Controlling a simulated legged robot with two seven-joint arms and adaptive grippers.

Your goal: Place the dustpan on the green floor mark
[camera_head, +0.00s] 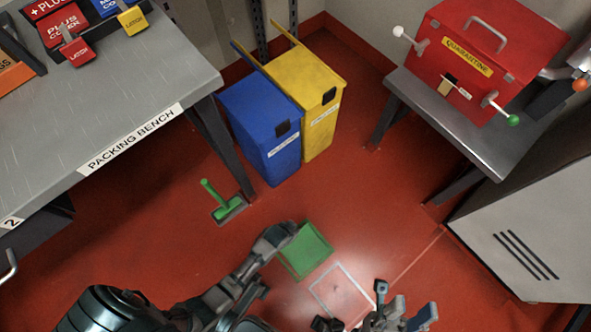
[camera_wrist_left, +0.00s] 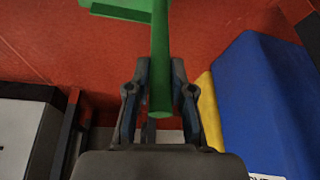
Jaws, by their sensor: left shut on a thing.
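The green dustpan is in my left gripper (camera_head: 288,230), which is shut on its upright handle; the handle (camera_wrist_left: 160,65) shows between the fingers in the left wrist view. Its green pan (camera_wrist_left: 115,8) is cut off at the top of that view. In the head view a green square area, the green floor mark (camera_head: 318,263), lies just beyond and right of the left gripper. The pan seems to be over it, but pan and mark blend, and I cannot tell whether they touch. My right gripper (camera_head: 404,302) is open and empty at the bottom edge.
A white-outlined floor square (camera_head: 350,273) adjoins the green mark. A green-handled tool (camera_head: 220,203) stands on a grey patch by the packing bench (camera_head: 150,70). Blue (camera_head: 262,125) and yellow (camera_head: 318,85) bins stand behind. A red quarantine box (camera_head: 465,55) sits on the right table.

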